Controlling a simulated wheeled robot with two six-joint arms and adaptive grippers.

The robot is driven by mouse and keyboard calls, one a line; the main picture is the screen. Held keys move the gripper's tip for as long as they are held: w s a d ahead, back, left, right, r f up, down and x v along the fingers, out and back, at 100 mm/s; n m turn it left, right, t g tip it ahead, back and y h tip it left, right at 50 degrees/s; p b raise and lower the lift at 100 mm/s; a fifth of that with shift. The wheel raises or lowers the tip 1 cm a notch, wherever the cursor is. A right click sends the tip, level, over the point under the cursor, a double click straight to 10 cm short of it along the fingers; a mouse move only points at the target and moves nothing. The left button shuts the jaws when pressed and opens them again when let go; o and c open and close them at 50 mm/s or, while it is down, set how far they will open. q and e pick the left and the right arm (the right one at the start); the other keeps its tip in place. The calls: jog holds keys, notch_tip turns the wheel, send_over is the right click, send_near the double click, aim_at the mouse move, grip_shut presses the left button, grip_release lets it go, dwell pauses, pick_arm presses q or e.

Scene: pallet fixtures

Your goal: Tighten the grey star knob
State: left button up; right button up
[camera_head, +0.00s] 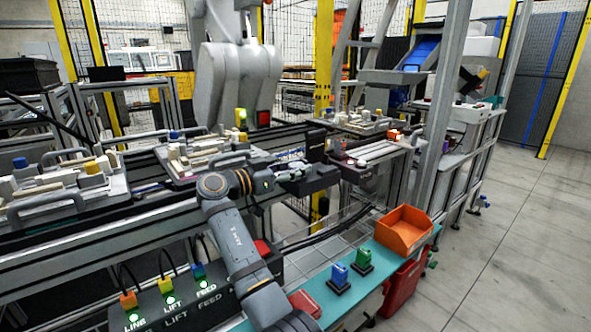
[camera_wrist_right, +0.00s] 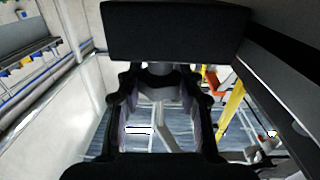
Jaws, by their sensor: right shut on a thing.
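My right arm (camera_head: 235,245) rises from the lower middle of the head view. Its right gripper (camera_head: 284,175) points right, up against a dark fixture block (camera_head: 318,180) at the conveyor's near edge. In the right wrist view the two dark fingers of the gripper (camera_wrist_right: 160,85) stand on either side of a small grey part (camera_wrist_right: 160,69) below a large black block (camera_wrist_right: 175,30). That part appears to be the grey star knob, and the fingers are shut on it. Its star outline is mostly hidden. My left gripper is out of view.
Pallets with fixtures (camera_head: 60,185) stand on the conveyor to the left. An orange bin (camera_head: 404,232) and blue and green switches (camera_head: 340,274) sit on the teal shelf at front right. A grey post (camera_head: 436,130) stands right. Floor at the far right is clear.

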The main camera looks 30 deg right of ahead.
aim_at(290, 169)
jog(key=o, duration=0.9)
jog(key=a, duration=0.7)
jog(key=shift+s+a, duration=0.15)
jog(key=shift+a, duration=0.05)
